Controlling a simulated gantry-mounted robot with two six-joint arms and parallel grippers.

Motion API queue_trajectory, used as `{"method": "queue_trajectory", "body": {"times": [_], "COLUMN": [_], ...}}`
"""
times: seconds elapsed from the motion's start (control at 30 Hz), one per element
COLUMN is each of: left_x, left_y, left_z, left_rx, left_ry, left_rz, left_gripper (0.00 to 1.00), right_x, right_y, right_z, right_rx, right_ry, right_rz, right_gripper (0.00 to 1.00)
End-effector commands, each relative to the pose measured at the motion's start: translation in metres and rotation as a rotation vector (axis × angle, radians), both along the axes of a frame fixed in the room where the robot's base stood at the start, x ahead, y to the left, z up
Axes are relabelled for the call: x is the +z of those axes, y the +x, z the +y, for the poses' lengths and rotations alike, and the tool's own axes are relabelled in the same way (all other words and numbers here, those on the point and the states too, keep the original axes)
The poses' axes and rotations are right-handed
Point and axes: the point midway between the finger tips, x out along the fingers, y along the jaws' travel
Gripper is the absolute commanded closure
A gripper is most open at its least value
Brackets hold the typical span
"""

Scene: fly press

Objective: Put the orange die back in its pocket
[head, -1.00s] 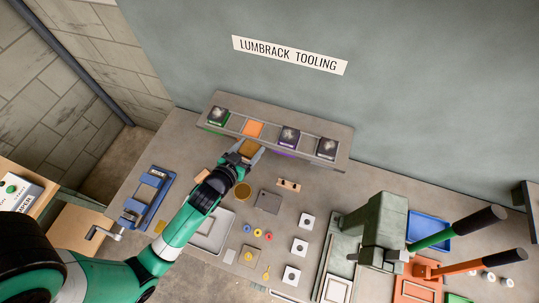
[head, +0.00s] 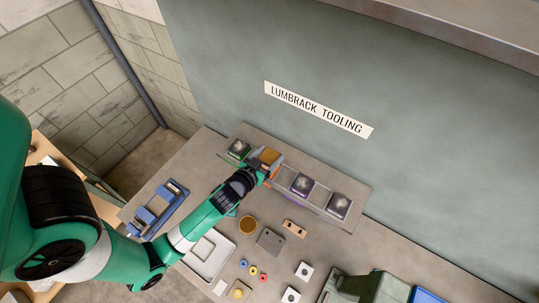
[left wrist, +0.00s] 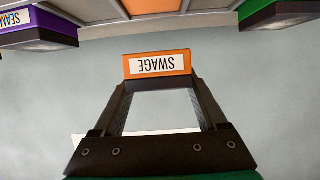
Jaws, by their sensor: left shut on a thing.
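The orange die (head: 269,156), with a tan-brown face upward in the head view, is held between the fingers of my left gripper (head: 266,168). In the left wrist view the die (left wrist: 157,64) shows an orange front with an upside-down SWAGE label, gripped at the tips of both fingers (left wrist: 160,85). The gripper has it over the tooling rack (head: 360,192), between the green die and a purple die. The orange pocket floor (left wrist: 150,6) shows at the top of the wrist view; in the head view it is mostly covered. I cannot tell whether the die touches the rack. My right gripper is out of view.
The green die (head: 238,149) stands left of the held die; the purple die (head: 302,184) and another dark-topped die (head: 339,205) stand right. A blue fixture (head: 158,208), white tray (head: 209,255), grey plate (head: 270,241) and small parts lie on the bench. The wall rises behind the rack.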

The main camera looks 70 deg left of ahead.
Motion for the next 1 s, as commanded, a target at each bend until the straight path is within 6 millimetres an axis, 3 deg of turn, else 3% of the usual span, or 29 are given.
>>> {"method": "queue_trajectory", "body": {"times": [0.1, 0.4, 1.0], "left_x": [-0.017, -0.041, -0.042], "left_y": [0.001, 0.001, 0.001], "left_z": [0.0, 0.0, 0.0], "left_rx": [-0.001, -0.001, -0.002], "left_ry": [0.003, 0.004, 0.003], "left_rz": [-0.005, -0.004, -0.005], "left_gripper": [1.0, 1.0, 1.0], "right_x": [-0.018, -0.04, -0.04], "right_y": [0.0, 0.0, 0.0], "right_z": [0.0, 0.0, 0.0], "right_rx": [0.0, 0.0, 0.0], "right_ry": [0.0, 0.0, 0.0], "right_rz": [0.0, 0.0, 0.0], "right_gripper": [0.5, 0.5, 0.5]}}
